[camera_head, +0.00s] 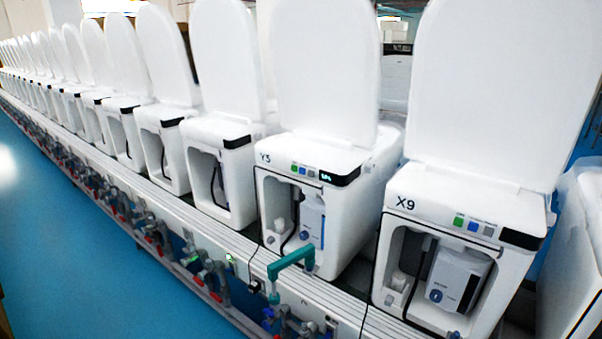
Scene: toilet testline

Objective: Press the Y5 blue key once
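A white toilet unit (342,206) with its lid raised stands right of the middle. Its label at the top left reads Y5 or Y3; the last character is too small to be sure. On its front top edge sit a green key, a blue key (302,170) and a grey key in a row, left of a small lit black display (328,176). Nothing covers the blue key. Neither of my grippers shows in the head view.
Unit X9 (470,205) stands to the right with its own green, blue and grey keys. A long row of similar units runs to the far left. A teal bent pipe (290,262) rises in front. Blue floor (90,270) is clear at left.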

